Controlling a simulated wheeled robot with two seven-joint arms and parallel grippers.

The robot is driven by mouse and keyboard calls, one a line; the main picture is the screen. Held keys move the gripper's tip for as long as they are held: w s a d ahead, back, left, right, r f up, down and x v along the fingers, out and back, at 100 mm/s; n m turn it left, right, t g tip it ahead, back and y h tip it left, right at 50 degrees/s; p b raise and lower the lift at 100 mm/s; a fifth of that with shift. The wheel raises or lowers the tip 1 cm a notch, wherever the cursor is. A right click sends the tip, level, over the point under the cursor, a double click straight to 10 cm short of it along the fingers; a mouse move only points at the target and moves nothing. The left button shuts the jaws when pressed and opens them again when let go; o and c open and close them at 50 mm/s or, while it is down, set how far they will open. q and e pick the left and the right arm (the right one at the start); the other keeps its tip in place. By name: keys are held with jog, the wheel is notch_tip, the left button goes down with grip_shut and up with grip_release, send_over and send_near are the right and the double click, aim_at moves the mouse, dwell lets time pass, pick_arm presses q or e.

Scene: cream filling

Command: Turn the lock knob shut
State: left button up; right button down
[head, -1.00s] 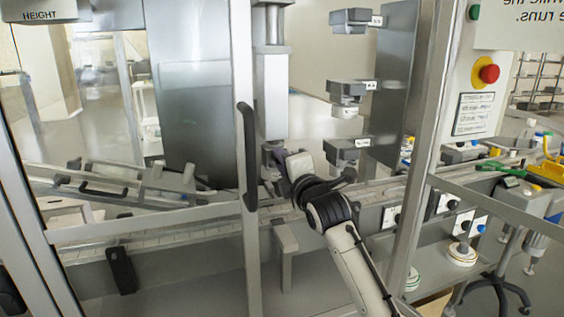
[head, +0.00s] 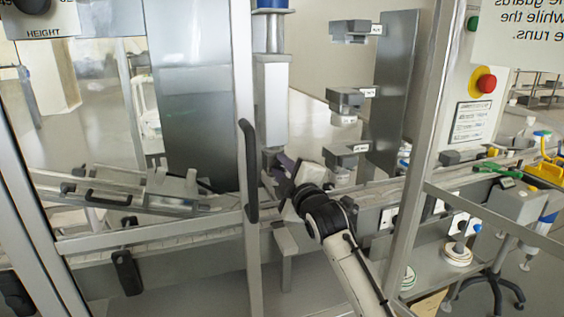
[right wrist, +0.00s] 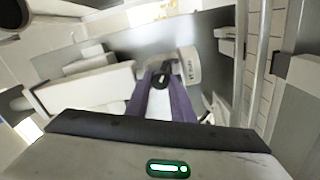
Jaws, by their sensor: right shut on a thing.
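The lock knob (right wrist: 160,81) is small and black in the right wrist view, beside a pale round part (right wrist: 188,66) with small lettering. My right gripper (right wrist: 162,76) has its purple fingers on either side of the knob and is shut on it. In the head view my right gripper (head: 279,163) reaches in behind the door frame, at the foot of the vertical metal column. The knob's far side is hidden by the fingers, and I cannot make out its exact angle. My left gripper is not in view.
A metal-framed door with a black handle (head: 249,170) stands just left of my right arm. Labelled grey blocks (head: 346,98) sit on a panel to the right. A red stop button (head: 486,83) is on the right post. The conveyor (head: 160,238) runs below.

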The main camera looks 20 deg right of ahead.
jog(key=m, duration=0.5)
jog(key=shift+m, duration=0.4)
jog(key=m, duration=0.5)
jog(key=shift+m, duration=0.3)
jog(key=c, duration=1.8)
grip_release()
jog(key=shift+s, duration=0.1)
jog(key=s+b, duration=0.1)
jog(key=s, duration=0.9)
jog(key=shift+d, duration=0.2)
